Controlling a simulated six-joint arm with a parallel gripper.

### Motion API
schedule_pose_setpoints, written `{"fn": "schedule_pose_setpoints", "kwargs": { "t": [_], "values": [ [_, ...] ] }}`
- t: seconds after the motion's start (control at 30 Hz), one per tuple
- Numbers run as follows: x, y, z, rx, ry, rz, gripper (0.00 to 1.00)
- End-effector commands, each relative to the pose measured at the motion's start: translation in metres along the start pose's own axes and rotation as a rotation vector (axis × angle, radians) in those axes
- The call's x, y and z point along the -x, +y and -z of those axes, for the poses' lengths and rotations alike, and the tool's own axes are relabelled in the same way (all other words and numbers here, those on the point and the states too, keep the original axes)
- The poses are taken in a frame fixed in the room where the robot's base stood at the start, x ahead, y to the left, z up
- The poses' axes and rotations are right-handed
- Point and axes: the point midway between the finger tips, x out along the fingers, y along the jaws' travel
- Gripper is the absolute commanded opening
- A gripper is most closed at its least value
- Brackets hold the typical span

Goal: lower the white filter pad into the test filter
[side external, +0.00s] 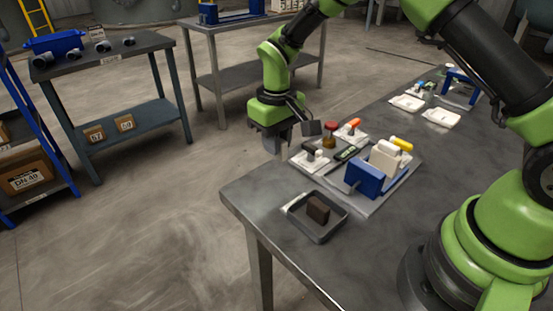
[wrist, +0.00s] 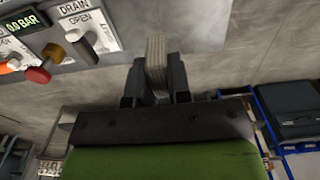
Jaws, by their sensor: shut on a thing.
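My gripper (wrist: 155,82) is shut on a pale, ribbed pad (wrist: 155,58), gripped between its two dark fingers in the wrist view. In the side view my gripper (side external: 272,143) hangs just off the table's far left edge, left of the small panel of knobs; the pad is too small there to make out clearly. A blue and cream block unit (side external: 365,178), which looks like the test filter, stands on a grey base plate to the right of my gripper, apart from it. Whether it has an open slot cannot be told.
Drain lever (wrist: 82,45), red knob (wrist: 38,75) and pressure display (wrist: 18,25) lie close by the pad. A dark tray (side external: 335,228) with a brown block stands at the table's front corner. White trays (side external: 441,118) stand farther back. Bare floor lies left of the table.

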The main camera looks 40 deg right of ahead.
Motion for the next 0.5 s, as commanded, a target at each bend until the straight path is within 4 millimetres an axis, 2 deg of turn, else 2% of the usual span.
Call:
{"fn": "schedule_pose_setpoints", "kwargs": {
  "t": [0.13,0.27,0.4,0.5],
  "values": [
    [0.017,0.019,-0.005,-0.006,0.000,-0.001,0.00],
    [0.024,0.063,-0.024,-0.011,-0.002,-0.001,0.00],
    [0.029,0.113,-0.060,-0.012,-0.001,0.001,0.00],
    [0.033,0.140,-0.088,-0.011,0.000,0.001,0.00]
  ]
}}
